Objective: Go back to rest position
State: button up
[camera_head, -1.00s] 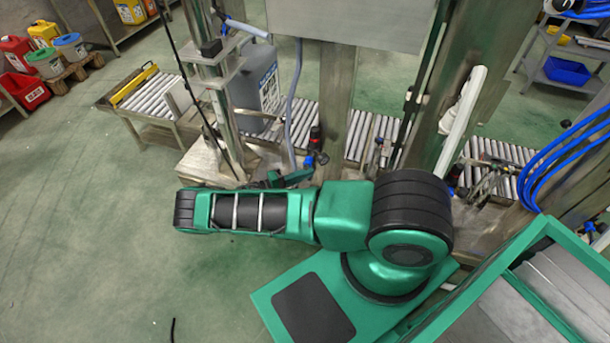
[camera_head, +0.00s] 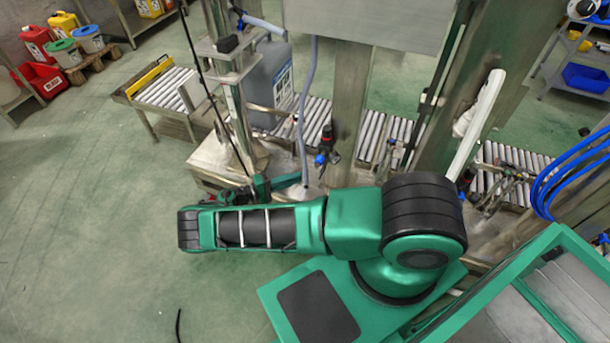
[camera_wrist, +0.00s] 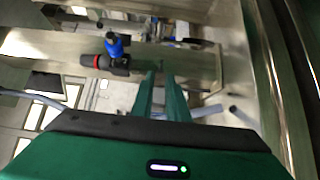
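My green and black arm (camera_head: 265,228) reaches left across the head view, in front of the filling machine. My gripper shows in the wrist view as two thin green fingers (camera_wrist: 160,80) with a narrow gap between them. No object is visible in that gap. A blue and black valve fitting (camera_wrist: 112,55) lies just left of and beyond the fingertips in the wrist view. It is not gripped, and the exact distance to it is unclear. In the head view the fingers are mostly hidden behind my arm.
A grey canister (camera_head: 272,82) stands on the roller conveyor (camera_head: 168,88) behind the machine's steel column (camera_head: 232,95). Blue hoses (camera_head: 565,175) hang at the right. Red, green and blue containers stand at the far left. The green floor (camera_head: 90,200) on the left is open.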

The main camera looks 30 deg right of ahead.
jog(key=shift+w+a, duration=0.1)
jog(key=shift+a, duration=0.65)
jog(key=s+d+r+m+g+y, duration=0.2)
jog(key=d+r+y, duration=0.15)
jog(key=r, duration=0.65)
jog(key=s+d+r+m+g+y, duration=0.1)
jog(key=d+r+y, duration=0.25)
jog(key=r, duration=0.65)
jog(key=s+d+r+m+g+y, duration=0.25)
jog(key=r+y, duration=0.25)
jog(key=r, duration=0.6)
jog(key=s+d+r+t+y, duration=0.4)
jog(key=s+r, duration=0.8)
jog(key=s, duration=0.1)
jog(key=s+a+r+t+y, duration=0.1)
jog(key=s+a+r+t, duration=0.1)
jog(key=s, duration=0.4)
jog(key=s+a+r+t+y, duration=0.1)
jog(key=s+a+r+t, duration=0.1)
jog(key=s, duration=0.5)
jog(key=shift+s+a+n, duration=0.2)
jog(key=shift+s+n, duration=0.1)
jog(key=shift+n, duration=0.05)
